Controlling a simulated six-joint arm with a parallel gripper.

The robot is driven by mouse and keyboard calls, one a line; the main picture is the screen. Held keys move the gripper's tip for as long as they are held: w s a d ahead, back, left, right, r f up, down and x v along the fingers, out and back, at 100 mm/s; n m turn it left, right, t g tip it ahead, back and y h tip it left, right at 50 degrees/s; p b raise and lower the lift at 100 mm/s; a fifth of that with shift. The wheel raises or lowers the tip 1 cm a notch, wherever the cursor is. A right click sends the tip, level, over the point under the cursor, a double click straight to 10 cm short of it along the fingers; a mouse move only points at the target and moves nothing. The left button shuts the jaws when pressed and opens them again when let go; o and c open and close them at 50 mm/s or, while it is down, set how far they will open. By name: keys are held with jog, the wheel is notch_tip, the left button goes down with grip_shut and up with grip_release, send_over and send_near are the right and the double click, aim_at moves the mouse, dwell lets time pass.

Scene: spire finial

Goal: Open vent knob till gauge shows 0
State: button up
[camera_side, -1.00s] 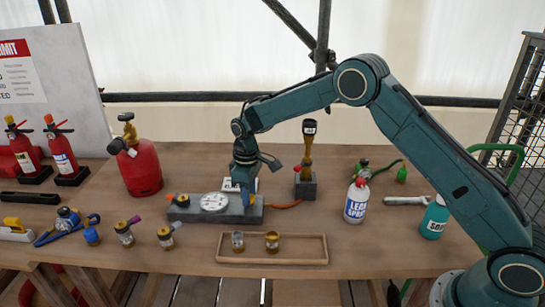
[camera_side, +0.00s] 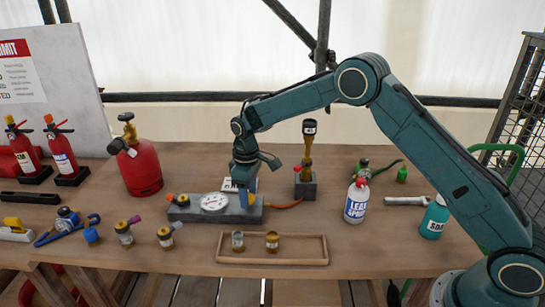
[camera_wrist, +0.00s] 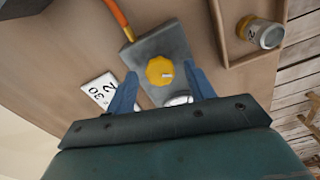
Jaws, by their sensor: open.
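The vent knob (camera_wrist: 160,70) is yellow with a small white mark, on top of a grey block (camera_wrist: 178,41). My gripper (camera_wrist: 163,84) is open, with one blue finger on each side of the knob and a visible gap to it. In the side view my gripper (camera_side: 247,195) points down over the right part of the block (camera_side: 190,215) and hides the knob. The round white gauge (camera_side: 214,202) sits on the block, left of my gripper; its reading is too small to tell. In the wrist view the gauge (camera_wrist: 178,100) is partly hidden by my gripper.
A white card (camera_wrist: 98,90) lies beside the block. An orange hose (camera_side: 284,206) runs from the block to a small stand (camera_side: 306,188). A wooden tray (camera_side: 291,261) with two small fittings lies in front. A red cylinder (camera_side: 140,172) stands left, a white spray bottle (camera_side: 356,204) right.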

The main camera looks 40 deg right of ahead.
aim_at(250, 197)
notch_tip(250, 197, up, 14)
jog(key=shift+f, duration=0.2)
dwell(0.4)
jog(key=s+d+r+m+t, duration=0.1)
jog(key=s+d+r+m, duration=0.1)
jog(key=s+r, duration=0.6)
jog(key=s+d+r+m+t, duration=0.1)
jog(key=s+d+r+t, duration=0.15)
jog(key=s+r, duration=0.55)
jog(key=s+d+f+m+t, duration=0.1)
jog(key=s+f, duration=0.1)
jog(key=s, duration=0.9)
jog(key=s+d+f+m+t, duration=0.1)
jog(key=s+d+f+m, duration=0.1)
jog(key=s, duration=1)
jog(key=shift+f, duration=0.8)
